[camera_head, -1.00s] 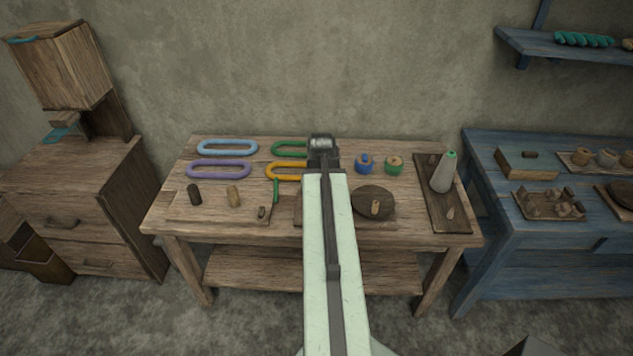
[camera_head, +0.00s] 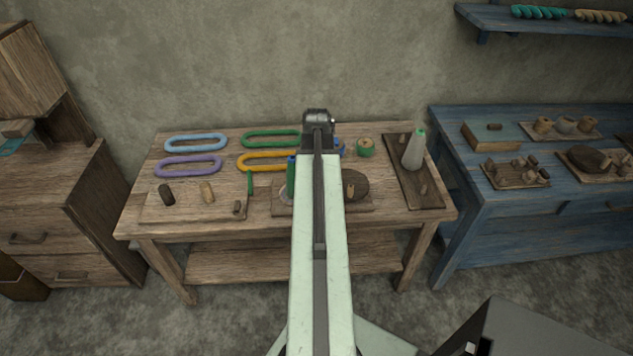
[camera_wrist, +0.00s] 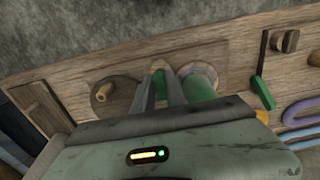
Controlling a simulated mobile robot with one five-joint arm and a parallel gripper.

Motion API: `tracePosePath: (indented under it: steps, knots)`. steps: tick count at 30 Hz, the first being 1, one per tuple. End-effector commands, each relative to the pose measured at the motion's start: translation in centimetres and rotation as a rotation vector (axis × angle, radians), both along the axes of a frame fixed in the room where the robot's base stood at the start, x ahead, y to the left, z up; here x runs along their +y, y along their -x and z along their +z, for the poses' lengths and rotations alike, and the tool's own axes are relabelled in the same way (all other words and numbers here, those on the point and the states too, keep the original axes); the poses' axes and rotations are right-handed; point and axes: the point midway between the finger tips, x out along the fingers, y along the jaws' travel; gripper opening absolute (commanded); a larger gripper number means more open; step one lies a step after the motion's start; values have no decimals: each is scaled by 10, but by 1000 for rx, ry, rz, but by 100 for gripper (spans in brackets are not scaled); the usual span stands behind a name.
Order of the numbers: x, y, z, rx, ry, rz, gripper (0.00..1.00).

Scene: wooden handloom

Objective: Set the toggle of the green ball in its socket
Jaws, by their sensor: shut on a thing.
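The green ball (camera_head: 365,148) sits at the back right of the wooden table in the head view, with a wood-coloured spot on top. In the wrist view, my gripper (camera_wrist: 160,78) is shut on a small green thing (camera_wrist: 159,86), mostly hidden between the fingers; I cannot tell whether it is the toggle. The gripper is over the table's front part, between a round dark wooden disc (camera_wrist: 123,97) with a light peg and a green upright cylinder (camera_wrist: 199,89) on a pale round base. My arm hides the gripper in the head view. I cannot make out the socket for certain.
The blue ball (camera_head: 341,147) is mostly behind my arm. A grey cone (camera_head: 414,152) stands on a dark board (camera_head: 432,192) at right. Coloured loops, including a purple one (camera_head: 188,167), lie at left, behind a board with pegs (camera_head: 185,207). A blue table (camera_head: 520,205) stands further right.

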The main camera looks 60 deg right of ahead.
Motion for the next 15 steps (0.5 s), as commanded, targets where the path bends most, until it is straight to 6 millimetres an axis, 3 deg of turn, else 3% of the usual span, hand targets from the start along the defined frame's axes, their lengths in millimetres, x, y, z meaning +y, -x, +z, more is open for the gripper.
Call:
tracePosePath:
  steps: [9,15]
  knots:
    - [0,-1,-34,0,0,0,0]
    - [1,-1,-47,0,0,1,0]
